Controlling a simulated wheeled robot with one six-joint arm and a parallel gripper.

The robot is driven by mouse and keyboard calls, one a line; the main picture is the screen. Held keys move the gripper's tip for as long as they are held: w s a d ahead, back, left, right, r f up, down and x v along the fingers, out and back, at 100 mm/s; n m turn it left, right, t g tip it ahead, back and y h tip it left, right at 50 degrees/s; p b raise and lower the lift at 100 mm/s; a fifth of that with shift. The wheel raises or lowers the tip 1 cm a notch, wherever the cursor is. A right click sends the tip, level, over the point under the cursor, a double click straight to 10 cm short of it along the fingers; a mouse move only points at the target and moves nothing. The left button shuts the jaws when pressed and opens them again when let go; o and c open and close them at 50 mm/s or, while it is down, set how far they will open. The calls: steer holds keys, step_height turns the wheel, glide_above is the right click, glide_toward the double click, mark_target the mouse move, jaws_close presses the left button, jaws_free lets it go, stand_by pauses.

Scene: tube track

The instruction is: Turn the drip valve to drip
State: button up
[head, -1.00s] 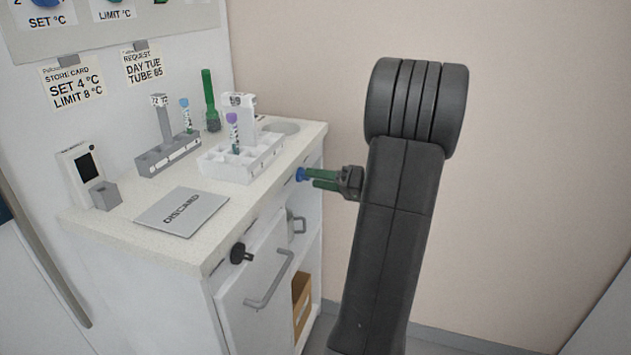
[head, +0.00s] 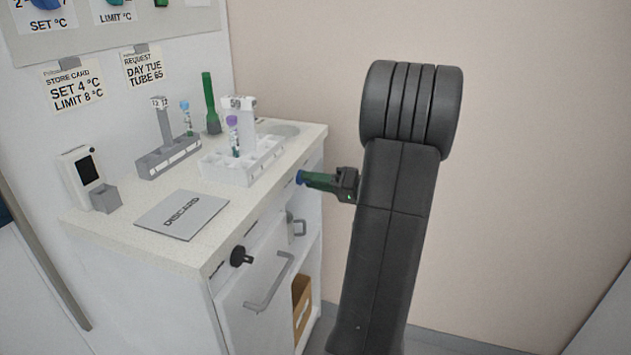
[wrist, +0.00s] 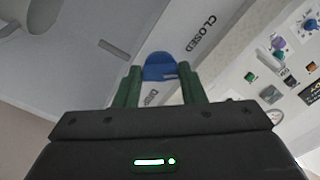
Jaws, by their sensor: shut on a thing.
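The blue valve knob (wrist: 160,66) is between the two green fingers of my gripper (wrist: 160,84) in the wrist view. The fingers are shut on it. A label strip beside the knob reads CLOSED (wrist: 203,29) at its upper end, and another word, partly hidden, shows at its lower end (wrist: 151,98). In the head view my gripper (head: 303,180) reaches left to the counter's front face, with the blue knob (head: 299,178) at its tips. The knob's exact pointing is hard to read.
The white counter (head: 110,238) carries a grey rack (head: 160,163), a white rack (head: 228,175), a green bottle (head: 210,105) and a DISCARD pad (head: 183,214). A black knob (head: 240,256) and a door handle (head: 268,285) stick out below. Right of my arm is clear.

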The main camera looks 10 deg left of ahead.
steer(key=shift+r, duration=0.1)
steer(key=shift+r+m+p, duration=0.1)
steer(key=shift+m+p, duration=5.75)
steer(key=shift+m, duration=1.85)
steer(key=o, duration=1)
